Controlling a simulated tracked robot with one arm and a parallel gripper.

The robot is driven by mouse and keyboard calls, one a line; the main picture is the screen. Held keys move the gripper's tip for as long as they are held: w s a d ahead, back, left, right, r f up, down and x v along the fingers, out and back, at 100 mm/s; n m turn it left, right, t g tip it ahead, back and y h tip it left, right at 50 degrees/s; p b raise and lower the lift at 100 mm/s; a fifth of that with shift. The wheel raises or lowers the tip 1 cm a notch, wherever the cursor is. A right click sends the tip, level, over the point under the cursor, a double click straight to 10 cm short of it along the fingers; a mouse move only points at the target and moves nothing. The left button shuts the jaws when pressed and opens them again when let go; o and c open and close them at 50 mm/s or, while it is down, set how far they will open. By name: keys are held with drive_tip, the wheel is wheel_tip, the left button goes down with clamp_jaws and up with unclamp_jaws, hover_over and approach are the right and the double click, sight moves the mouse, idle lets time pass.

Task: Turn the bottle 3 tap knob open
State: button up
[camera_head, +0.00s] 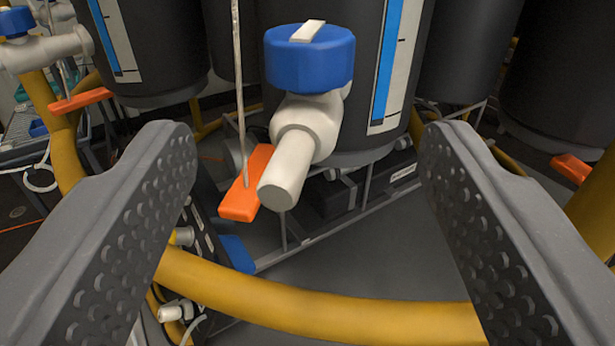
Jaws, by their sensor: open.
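A blue tap knob (309,62) with a white bar on top sits above a white tap body and spout (297,150). The tap is on the front of a dark bottle (379,130) with a white and blue level strip (396,62). No bottle number can be read. My gripper (305,190) is open and empty. Its two grey fingers stand left and right of the tap, and the knob is in the gap between them, farther off and higher up. The fingers touch nothing visible.
A yellow tube rail (300,302) curves below the spout. An orange lever (247,185) with a thin rod is left of the spout. Another tap with a blue knob (16,22) is at the upper left. More dark bottles (460,50) stand alongside.

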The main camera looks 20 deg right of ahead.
drive_tip(key=shift+b+v, duration=0.95)
drive_tip(key=shift+b, duration=0.3)
drive_tip(key=shift+d, duration=0.1)
